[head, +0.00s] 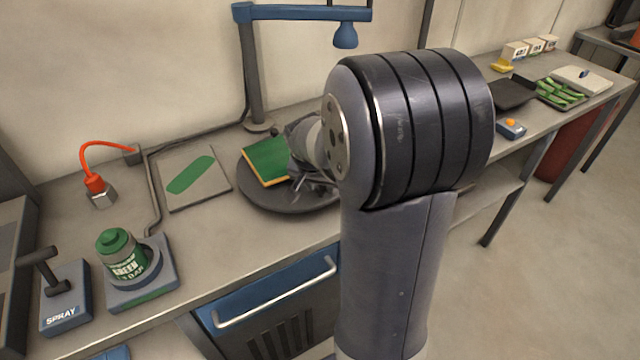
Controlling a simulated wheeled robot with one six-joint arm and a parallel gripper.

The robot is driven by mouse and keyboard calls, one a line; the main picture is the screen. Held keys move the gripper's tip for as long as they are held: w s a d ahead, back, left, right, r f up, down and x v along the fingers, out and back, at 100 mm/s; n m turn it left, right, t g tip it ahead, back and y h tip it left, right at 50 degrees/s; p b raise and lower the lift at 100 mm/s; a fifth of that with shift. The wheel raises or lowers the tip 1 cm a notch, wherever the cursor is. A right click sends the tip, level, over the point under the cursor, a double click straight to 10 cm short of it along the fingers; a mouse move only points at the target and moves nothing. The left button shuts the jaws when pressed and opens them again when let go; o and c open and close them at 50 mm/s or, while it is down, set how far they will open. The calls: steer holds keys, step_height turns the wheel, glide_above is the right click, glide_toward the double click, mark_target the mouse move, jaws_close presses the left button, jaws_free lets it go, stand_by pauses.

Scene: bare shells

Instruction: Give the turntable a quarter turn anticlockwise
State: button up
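The turntable (258,195) is a dark grey round disc on the workbench, left of my arm in the head view. A green square block with yellow edges (266,161) lies on it. My gripper (318,187) is low over the right part of the disc, just right of the green block. My own arm covers much of the gripper and the disc's right side. I cannot tell whether the fingers touch the disc, or whether they are open or shut.
A green tin (122,256) and a SPRAY lever box (66,297) stand front left. Dark trays (512,92) lie right.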

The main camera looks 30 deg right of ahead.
jaws_close()
steer(key=shift+d, duration=0.25)
